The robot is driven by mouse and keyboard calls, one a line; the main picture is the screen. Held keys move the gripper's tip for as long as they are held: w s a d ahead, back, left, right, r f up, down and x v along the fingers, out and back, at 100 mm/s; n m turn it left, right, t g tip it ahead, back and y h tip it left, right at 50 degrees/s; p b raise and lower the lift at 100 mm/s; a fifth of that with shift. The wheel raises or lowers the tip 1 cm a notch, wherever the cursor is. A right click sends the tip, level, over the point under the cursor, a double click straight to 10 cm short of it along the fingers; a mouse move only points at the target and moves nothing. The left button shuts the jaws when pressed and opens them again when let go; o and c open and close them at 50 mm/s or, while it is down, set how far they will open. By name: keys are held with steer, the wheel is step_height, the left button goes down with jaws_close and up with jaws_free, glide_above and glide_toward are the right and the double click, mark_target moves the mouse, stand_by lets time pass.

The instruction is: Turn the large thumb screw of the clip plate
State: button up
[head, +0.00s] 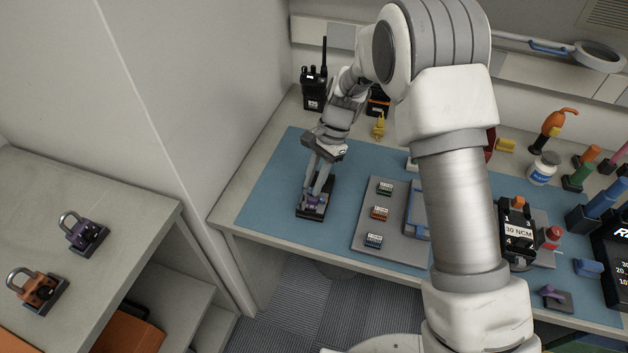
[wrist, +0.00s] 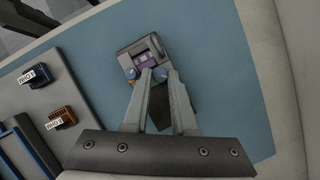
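The clip plate shows in the wrist view as a small grey and dark device (wrist: 127,55) with a purple part (wrist: 146,58) in its middle. It lies on the blue mat. A small blue knob (wrist: 130,74) sits at its near left corner, and another bluish round part is partly hidden at the fingertips. I cannot tell which is the large thumb screw. In the head view the device (head: 314,210) is under my gripper (head: 312,196). My fingers point down at its near edge with a narrow gap between them. Whether they press on the screw is unclear.
A grey board (head: 366,240) with several small labelled blocks lies right of the device. A black radio (head: 313,90) and a yellow piece (head: 379,126) stand behind. A wall (head: 170,120) rises at the left. The mat (head: 268,190) is clear left of the device.

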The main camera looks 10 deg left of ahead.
steer(key=shift+o, duration=0.8)
steer(key=p+v, duration=0.1)
steer(key=v, duration=1.6)
steer(key=shift+w+d+r, duration=0.1)
steer(key=shift+w+r, duration=0.05)
